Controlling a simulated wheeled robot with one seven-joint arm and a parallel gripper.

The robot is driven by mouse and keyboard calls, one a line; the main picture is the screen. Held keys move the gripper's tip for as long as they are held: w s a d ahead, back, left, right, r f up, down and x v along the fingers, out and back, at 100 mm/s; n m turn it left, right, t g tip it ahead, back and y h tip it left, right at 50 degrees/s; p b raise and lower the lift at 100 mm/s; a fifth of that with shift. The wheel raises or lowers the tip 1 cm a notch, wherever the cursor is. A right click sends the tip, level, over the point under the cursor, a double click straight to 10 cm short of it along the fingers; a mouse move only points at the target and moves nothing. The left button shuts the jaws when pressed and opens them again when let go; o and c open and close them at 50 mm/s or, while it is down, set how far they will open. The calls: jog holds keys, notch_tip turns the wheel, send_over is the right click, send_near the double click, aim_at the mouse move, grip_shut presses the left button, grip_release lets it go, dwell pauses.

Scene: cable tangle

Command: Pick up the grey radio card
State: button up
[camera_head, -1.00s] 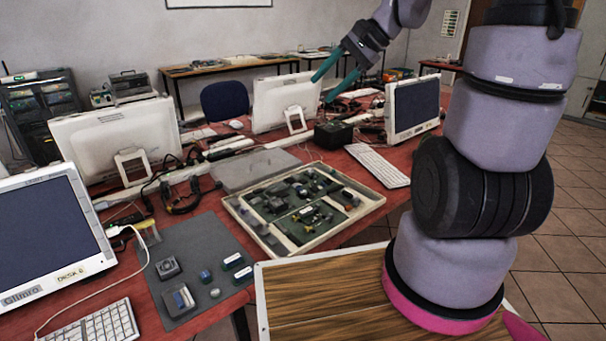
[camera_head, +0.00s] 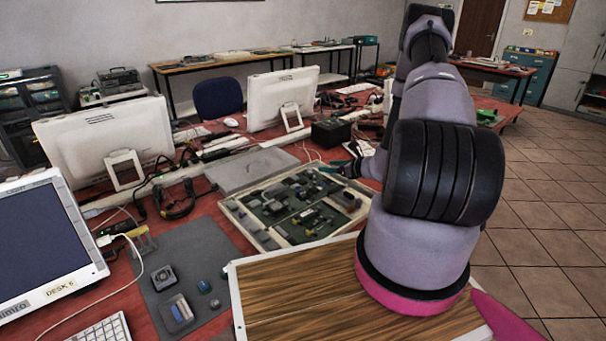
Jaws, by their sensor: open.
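I cannot tell for sure which part is the grey radio card. Several small grey and dark parts (camera_head: 318,219) sit in the open cream-rimmed tray (camera_head: 262,238) with green boards at the centre. More small parts, including a grey block with a blue face (camera_head: 177,314) and a square grey part with a round centre (camera_head: 163,277), lie on the dark grey mat (camera_head: 190,245) at front left. My gripper (camera_head: 342,168) is low by the tray's back right corner. Its teal fingers show only partly; my arm hides the rest. It is open, and I see nothing held.
A flat grey panel (camera_head: 250,171) lies behind the tray. A black box (camera_head: 331,133), cables and black headphones (camera_head: 177,200) lie on the red desk. White monitors (camera_head: 103,140) stand at left and back. My wooden deck covers the front; tiled floor is free at right.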

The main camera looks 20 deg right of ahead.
aim_at(312, 173)
jog(key=f, duration=0.1)
jog(key=f+m, duration=0.1)
jog(key=f, duration=0.1)
jog(key=shift+s+d+h, duration=0.1)
jog(key=shift+d+h, duration=0.2)
jog(key=shift+d, duration=0.1)
jog(key=x, duration=0.4)
jog(key=shift+w+a+f, duration=0.1)
jog(key=shift+w+f, duration=0.1)
jog(key=shift+w, duration=0.05)
jog(key=shift+x, duration=3)
jog(key=shift+f, duration=0.15)
grip_shut()
